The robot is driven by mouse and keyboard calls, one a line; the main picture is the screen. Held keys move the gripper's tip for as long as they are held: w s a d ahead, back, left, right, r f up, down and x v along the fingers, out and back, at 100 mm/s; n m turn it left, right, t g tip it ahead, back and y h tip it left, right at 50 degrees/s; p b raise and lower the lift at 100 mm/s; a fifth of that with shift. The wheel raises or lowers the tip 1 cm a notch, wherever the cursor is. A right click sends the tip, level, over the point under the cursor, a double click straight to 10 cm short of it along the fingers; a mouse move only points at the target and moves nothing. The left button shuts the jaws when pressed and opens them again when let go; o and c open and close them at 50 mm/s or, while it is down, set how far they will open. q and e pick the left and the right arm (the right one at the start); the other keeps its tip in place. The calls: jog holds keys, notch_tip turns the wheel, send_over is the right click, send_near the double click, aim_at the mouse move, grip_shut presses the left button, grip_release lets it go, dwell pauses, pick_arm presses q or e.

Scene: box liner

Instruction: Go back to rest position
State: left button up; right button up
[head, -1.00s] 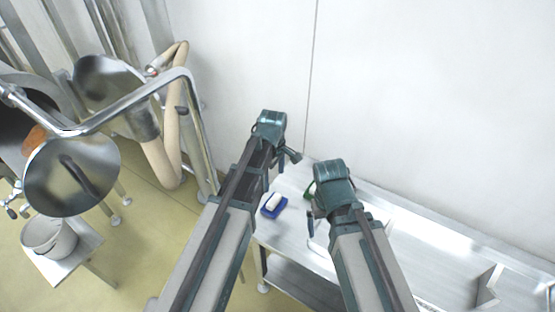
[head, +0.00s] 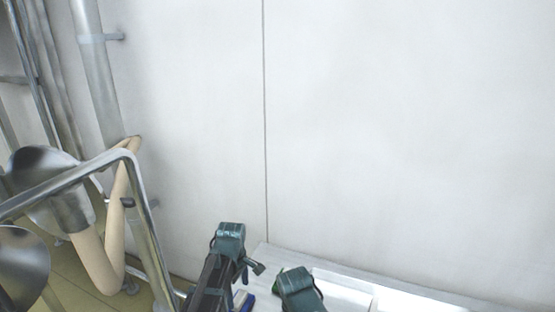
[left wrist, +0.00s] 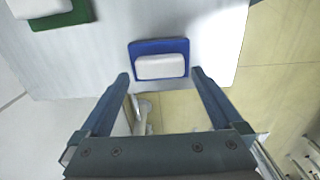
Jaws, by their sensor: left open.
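My left gripper (head: 254,270) is low in the head view, above the steel table, and its fingers show only small. In the left wrist view the left gripper (left wrist: 160,76) is open, with its two fingers spread and nothing between them. A blue piece with a white block on it (left wrist: 160,67) lies on the table beyond the fingertips. It also shows partly at the bottom of the head view, beside my left arm. My right gripper (head: 300,290) is at the bottom edge of the head view; its fingers are hidden.
The steel table (head: 395,302) runs along the white wall (head: 400,130). A green piece with a white block (left wrist: 65,17) is at the table's upper left in the left wrist view. Steel pipes and a beige hose (head: 118,215) stand at the left.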

pick_arm(q)
jog(key=shift+f+b, duration=1)
jog(key=shift+f, duration=0.45)
pick_arm(e)
jog(key=shift+f, duration=1.5)
pick_arm(q)
jog(key=shift+r, duration=0.1)
pick_arm(e)
jog(key=shift+r, duration=0.1)
